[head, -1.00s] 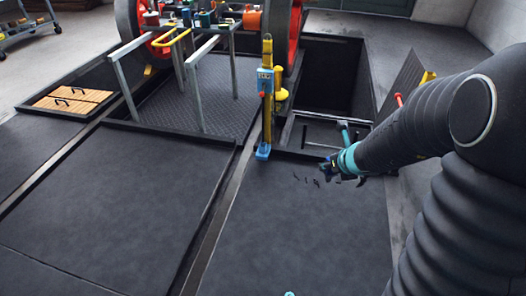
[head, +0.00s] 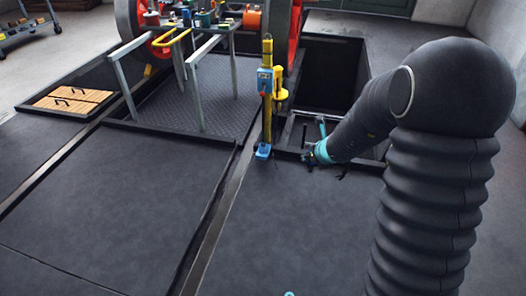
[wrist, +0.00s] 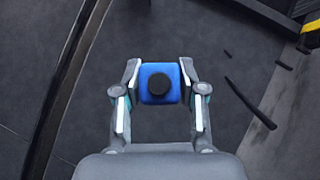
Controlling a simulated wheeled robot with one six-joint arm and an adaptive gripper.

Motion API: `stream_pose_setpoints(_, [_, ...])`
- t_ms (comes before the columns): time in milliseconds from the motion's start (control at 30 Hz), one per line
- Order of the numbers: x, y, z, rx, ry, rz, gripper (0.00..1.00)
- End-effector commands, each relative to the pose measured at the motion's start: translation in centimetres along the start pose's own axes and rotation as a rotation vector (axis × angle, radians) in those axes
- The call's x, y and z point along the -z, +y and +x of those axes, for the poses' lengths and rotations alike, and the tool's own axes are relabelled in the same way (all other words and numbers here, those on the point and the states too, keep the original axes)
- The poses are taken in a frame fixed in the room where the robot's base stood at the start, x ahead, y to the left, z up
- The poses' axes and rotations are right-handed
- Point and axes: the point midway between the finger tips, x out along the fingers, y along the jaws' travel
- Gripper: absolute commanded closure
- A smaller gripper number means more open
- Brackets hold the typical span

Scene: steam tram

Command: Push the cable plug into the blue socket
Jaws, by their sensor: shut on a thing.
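My gripper (wrist: 160,88) is shut on a blue block with a round black end, which looks like the cable plug (wrist: 147,96). The block sits between both fingertips in the wrist view, above dark floor. In the head view my gripper (head: 310,156) is low, just right of the yellow post, and what it holds is too small to make out. The yellow post (head: 267,110) carries a blue box (head: 265,80) near its top and has a blue foot (head: 263,151). I cannot tell which blue part is the socket. No cable is clearly visible.
An open pit (head: 325,75) lies behind my gripper. A railed platform (head: 185,90) with a tool-covered bench stands left of the post. Thin black pieces (wrist: 250,104) lie on the floor. The front floor plates (head: 115,200) are clear.

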Motion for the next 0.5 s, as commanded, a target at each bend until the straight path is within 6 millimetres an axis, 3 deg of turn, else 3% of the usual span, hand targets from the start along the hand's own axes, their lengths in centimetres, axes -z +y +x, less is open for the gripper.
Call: stream_pose_setpoints(500, [-1.8,1.2,3.9,-0.001,0.001,-0.001,1.00])
